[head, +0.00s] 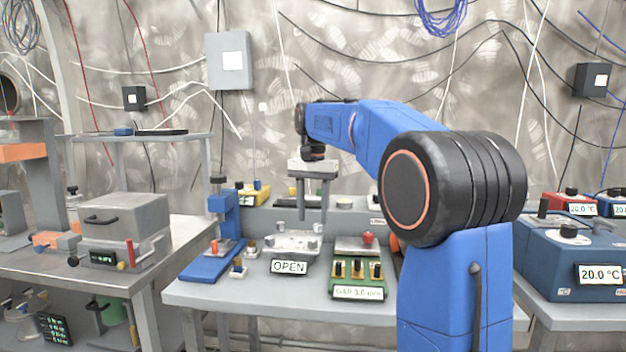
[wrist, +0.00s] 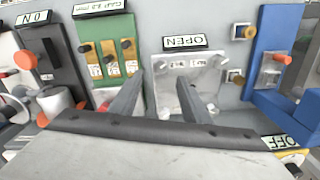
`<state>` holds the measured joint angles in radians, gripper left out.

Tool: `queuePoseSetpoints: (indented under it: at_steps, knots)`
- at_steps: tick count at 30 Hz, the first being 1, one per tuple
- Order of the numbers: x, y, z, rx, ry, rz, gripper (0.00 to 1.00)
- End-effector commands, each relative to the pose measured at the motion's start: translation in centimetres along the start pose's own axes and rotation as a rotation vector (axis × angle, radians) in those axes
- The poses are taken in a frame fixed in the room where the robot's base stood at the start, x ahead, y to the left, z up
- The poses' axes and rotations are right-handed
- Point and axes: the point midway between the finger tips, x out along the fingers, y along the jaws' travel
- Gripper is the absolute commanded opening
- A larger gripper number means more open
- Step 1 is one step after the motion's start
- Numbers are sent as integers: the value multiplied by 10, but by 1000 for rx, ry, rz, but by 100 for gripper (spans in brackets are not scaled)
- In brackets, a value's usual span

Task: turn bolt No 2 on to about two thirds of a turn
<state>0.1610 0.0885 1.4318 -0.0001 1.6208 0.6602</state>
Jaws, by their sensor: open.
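My gripper (head: 313,215) points down with its two fingers apart and nothing between them. In the wrist view the fingertips (wrist: 159,82) show in front of a pale metal fixture (wrist: 190,65) with an OPEN sign. That fixture (head: 290,240) stands on the middle bench in the head view, below the gripper. Beside it is a green unit (head: 358,288) with black-topped pieces and a GAP 3.0 mm sign; it also shows in the wrist view (wrist: 149,75). I cannot read any bolt number, so I cannot tell which piece is bolt No 2.
A blue stand (head: 222,215) is left of the OPEN fixture. A red knob (head: 368,238) sits behind the green unit. A grey box with a handle (head: 120,230) is on the left bench, and a blue 20.0 °C unit (head: 570,255) on the right. The middle bench is crowded.

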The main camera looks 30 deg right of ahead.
Motion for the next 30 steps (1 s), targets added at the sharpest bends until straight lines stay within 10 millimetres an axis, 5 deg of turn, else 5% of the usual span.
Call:
queuePoseSetpoints:
  at_steps: [15, 30]
  knots:
    - [-92, -1, -1, 0, 2, -2, 43]
    - [-104, 0, 0, 0, 1, -1, 43]
